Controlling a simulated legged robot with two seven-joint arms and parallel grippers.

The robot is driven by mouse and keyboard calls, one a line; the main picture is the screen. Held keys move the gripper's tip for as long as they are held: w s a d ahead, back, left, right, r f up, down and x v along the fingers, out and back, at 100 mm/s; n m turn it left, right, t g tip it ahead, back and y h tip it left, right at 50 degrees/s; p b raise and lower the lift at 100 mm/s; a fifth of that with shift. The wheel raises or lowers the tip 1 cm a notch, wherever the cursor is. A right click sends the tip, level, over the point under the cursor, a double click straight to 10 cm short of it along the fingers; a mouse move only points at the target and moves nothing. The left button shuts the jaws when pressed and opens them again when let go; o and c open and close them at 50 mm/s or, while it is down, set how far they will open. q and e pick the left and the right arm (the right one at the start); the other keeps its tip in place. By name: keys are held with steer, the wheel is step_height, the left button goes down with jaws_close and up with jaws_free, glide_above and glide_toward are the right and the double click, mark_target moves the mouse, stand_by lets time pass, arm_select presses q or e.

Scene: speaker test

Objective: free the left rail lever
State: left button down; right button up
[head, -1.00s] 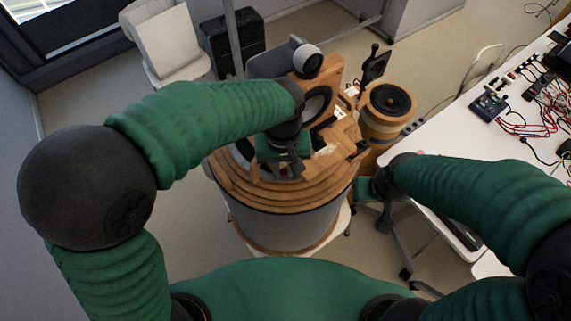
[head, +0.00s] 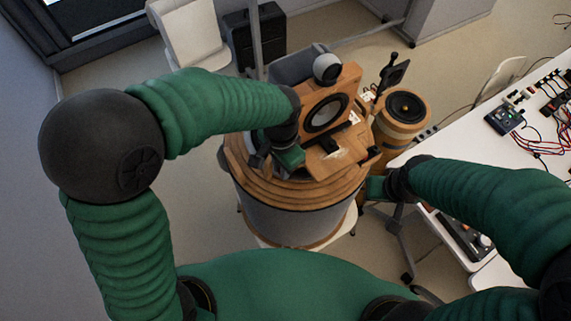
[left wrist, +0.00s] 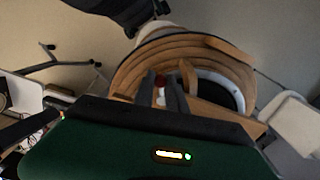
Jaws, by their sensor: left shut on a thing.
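A round wooden stand (head: 290,192) with stepped rings and a grey lower body is in front of me. A wooden speaker box (head: 345,93) with a black-and-white round driver sits on it. My left gripper (head: 259,158) is at the stand's left top edge, left of the box. In the left wrist view its two dark fingers (left wrist: 162,92) are close around a small part with a reddish end (left wrist: 160,80), which looks like the left rail lever. The lever is mostly hidden. My right gripper (head: 368,188) is right of the stand; its fingers are hidden.
A second wooden drum (head: 403,108) with a black speaker cone stands at the back right. A white table (head: 470,145) with electronics and wires is to the right. A white chair (head: 193,38) and a black case (head: 254,42) are behind. Open floor lies at the left.

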arm_select(q)
steer(key=shift+w+a+r+m, duration=0.15)
steer(key=shift+w+a+m, duration=0.15)
steer(key=shift+m, duration=0.4)
steer(key=shift+p, duration=0.3)
steer(key=c, duration=1.4)
jaws_free()
steer(key=shift+o, duration=0.2)
step_height(320, 180, up, 16)
steer(key=b, duration=0.2)
steer(key=shift+r+b, duration=0.25)
steer(key=shift+b, duration=0.1)
steer(key=s+a+f+n+t+b, duration=0.1)
steer(key=s+a+f+n+b, duration=0.1)
steer(key=f, duration=0.8)
steer(key=s+a+f+n+b, duration=0.2)
steer(key=a+f+n+b, duration=0.3)
steer(key=a+f, duration=0.3)
steer(key=s+a+f+n+t+b, duration=0.1)
steer(key=a+f+b, duration=0.4)
steer(key=f, duration=0.8)
steer(key=shift+s+n+t, duration=0.3)
steer(key=shift+s+n, duration=0.15)
steer(key=shift+n, duration=0.75)
